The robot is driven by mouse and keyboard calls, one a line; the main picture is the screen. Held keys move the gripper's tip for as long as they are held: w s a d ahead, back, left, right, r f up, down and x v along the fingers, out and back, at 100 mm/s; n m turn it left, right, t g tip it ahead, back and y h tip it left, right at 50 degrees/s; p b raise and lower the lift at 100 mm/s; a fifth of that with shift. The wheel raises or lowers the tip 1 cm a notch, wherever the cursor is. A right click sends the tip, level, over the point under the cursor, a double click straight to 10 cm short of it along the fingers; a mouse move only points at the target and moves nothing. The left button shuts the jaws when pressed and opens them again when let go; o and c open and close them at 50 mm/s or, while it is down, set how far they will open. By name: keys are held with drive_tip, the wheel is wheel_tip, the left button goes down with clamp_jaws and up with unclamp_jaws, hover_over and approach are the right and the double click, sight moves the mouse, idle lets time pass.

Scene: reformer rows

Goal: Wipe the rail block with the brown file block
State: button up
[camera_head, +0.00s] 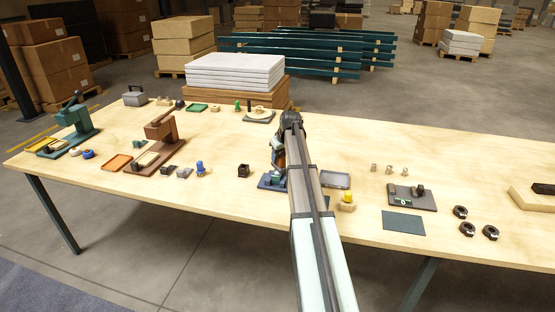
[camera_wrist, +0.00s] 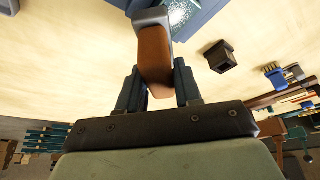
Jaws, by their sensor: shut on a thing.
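My gripper (camera_wrist: 157,85) is shut on the brown file block (camera_wrist: 153,60), with one finger on each side of it. The block has a grey end that points away from the gripper. In the head view my gripper (camera_head: 278,160) is above a blue fixture (camera_head: 266,183) on the table, partly hidden by my arm. In the wrist view the fixture (camera_wrist: 205,14) shows at the top edge with a pale, speckled patch, close to the block's grey end. I cannot tell whether they touch. I cannot clearly tell which part is the rail block.
A dark open box (camera_head: 243,171) and a blue brush-like piece (camera_head: 201,168) stand left of the fixture. A grey tray (camera_head: 335,180) and a yellow-topped block (camera_head: 347,201) are right of it. A brown press (camera_head: 165,135) stands further left. The front centre-left table is clear.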

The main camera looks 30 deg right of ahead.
drive_tip(key=s+a, duration=0.5)
wheel_tip(320, 180, up, 8)
drive_tip(key=shift+w+d+r, duration=0.15)
idle(0.6)
idle(0.5)
wheel_tip(320, 180, down, 7)
drive_tip(key=shift+w+a, duration=0.25)
drive_tip(key=shift+w+d+f, duration=0.4)
drive_tip(key=shift+w+f, duration=0.05)
drive_tip(key=shift+f, duration=0.3)
clamp_jaws()
drive_tip(key=shift+w+d, duration=1.05)
drive_tip(key=s+a+r, duration=0.3)
drive_tip(key=r, duration=0.5)
